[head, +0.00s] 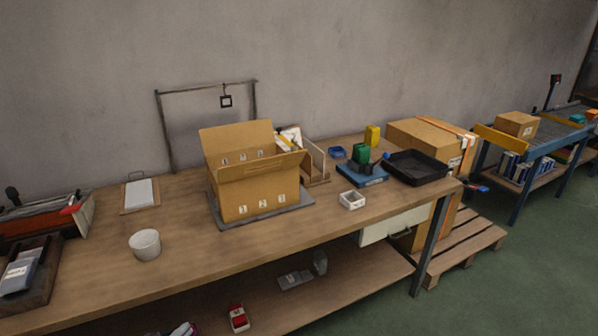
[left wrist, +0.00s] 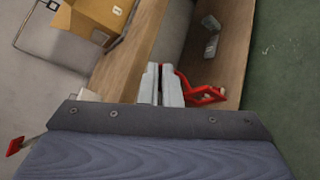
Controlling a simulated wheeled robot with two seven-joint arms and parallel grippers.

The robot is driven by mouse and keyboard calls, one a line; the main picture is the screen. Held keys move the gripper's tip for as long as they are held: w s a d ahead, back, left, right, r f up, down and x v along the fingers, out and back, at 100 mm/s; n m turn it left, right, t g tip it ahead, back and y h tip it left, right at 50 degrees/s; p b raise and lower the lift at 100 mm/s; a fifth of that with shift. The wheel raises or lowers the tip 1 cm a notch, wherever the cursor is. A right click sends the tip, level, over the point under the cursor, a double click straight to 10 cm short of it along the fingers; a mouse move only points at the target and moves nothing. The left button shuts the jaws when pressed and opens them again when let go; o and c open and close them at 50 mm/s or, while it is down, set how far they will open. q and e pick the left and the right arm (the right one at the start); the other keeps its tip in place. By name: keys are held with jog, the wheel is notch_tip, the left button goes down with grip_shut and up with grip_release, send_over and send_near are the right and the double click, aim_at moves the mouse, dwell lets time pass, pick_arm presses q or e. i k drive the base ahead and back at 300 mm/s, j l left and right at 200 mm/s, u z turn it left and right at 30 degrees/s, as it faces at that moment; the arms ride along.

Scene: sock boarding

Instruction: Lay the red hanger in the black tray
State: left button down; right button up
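The black tray (head: 418,168) sits empty at the right end of the workbench in the head view. In the left wrist view, a red looped thing (left wrist: 205,93), probably the red hanger, shows beside and partly behind the right finger. My left gripper (left wrist: 160,68) has its two pale fingers close together with a narrow dark gap. I cannot tell whether they grip the red thing or it lies beyond them. In the head view, only a small pale and pinkish patch shows at the bottom edge, too cut off to identify. My right gripper is not in view.
An open cardboard box (head: 258,190) stands mid-bench. A white cup (head: 145,244), a small white box (head: 352,200) and a blue scale-like base (head: 362,175) with a green container are nearby. A red and white item (head: 238,318) lies on the lower shelf. The bench's front middle is clear.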

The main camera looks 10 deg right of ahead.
aim_at(412, 170)
jog(key=i+l, duration=0.1)
jog(key=l, duration=0.35)
jog(key=i+l, duration=0.1)
jog(key=l, duration=0.4)
jog(key=i+l, duration=0.1)
jog(key=l, duration=0.35)
jog(key=i+l, duration=0.1)
jog(key=l, duration=0.35)
jog(key=i+l, duration=0.1)
jog(key=l, duration=0.4)
jog(key=i+l, duration=0.1)
jog(key=l, duration=0.35)
jog(key=i+l, duration=0.1)
jog(key=l, duration=0.4)
